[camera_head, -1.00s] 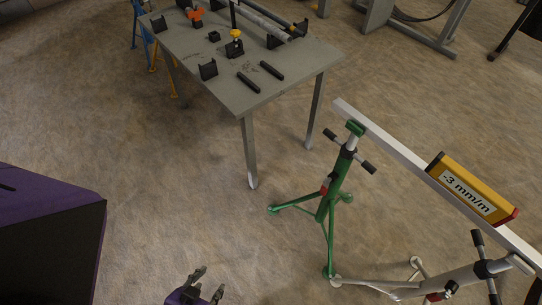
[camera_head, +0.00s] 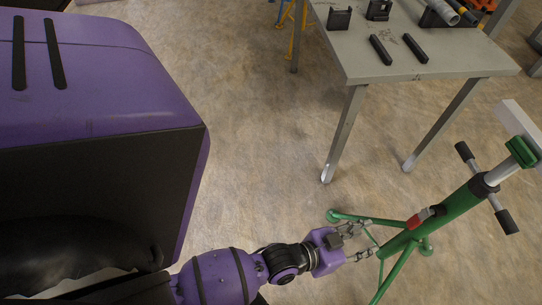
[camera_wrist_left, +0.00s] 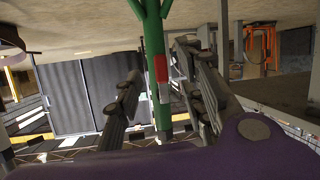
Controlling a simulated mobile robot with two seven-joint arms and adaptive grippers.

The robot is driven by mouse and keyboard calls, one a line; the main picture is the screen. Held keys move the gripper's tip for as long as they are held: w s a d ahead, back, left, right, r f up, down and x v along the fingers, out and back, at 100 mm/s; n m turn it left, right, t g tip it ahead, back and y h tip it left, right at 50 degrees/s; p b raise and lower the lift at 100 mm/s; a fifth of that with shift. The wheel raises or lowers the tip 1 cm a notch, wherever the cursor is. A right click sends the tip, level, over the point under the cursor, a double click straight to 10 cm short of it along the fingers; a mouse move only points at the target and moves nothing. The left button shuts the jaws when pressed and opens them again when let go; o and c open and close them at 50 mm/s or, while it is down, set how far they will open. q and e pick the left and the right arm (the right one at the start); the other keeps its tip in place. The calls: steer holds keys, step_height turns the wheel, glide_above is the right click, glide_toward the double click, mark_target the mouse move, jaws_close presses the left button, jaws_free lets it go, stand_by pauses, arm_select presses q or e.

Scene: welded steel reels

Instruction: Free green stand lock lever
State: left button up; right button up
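The green stand (camera_head: 437,221) stands on tripod legs at the right of the head view, tilted in the picture. Its lock lever (camera_head: 418,218) is a short red piece on the side of the green post, below a black collar. My left gripper (camera_head: 364,242) is open and empty, left of the post and apart from it in the head view. In the left wrist view, the green post (camera_wrist_left: 153,35) and the red lever (camera_wrist_left: 161,69) appear between the two spread fingers (camera_wrist_left: 160,80). How far the fingers are from the lever is hard to tell. My right gripper is not in view.
A white beam (camera_head: 519,119) rests on the stand's green head, with a black-gripped cross handle (camera_head: 507,220) below it. A grey table (camera_head: 440,50) with black blocks stands behind. Bare floor (camera_head: 270,120) lies between the table and my arm.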

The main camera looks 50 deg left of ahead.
mark_target(412, 222)
arm_select(q)
steer(key=w+d+t+b, duration=0.1)
steer(key=w, duration=0.2)
steer(key=w+d+t+b, duration=0.1)
steer(key=w+b, duration=0.1)
steer(key=w+d+m+t+h+b, duration=0.1)
steer(key=w, duration=0.2)
steer(key=shift+w+d+r+t, duration=0.3)
steer(key=shift+w+d+t, duration=0.05)
steer(key=shift+t, duration=0.05)
steer(key=b+x, duration=0.1)
steer(key=x, duration=0.5)
steer(key=shift+f+b, duration=0.1)
steer(key=shift+b, duration=0.2)
steer(key=shift+w+d, duration=0.15)
steer(key=shift+w, duration=0.3)
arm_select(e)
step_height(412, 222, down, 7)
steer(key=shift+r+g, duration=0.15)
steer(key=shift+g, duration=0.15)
arm_select(q)
steer(key=shift+c, duration=0.2)
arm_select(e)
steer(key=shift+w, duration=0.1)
arm_select(q)
jaws_close()
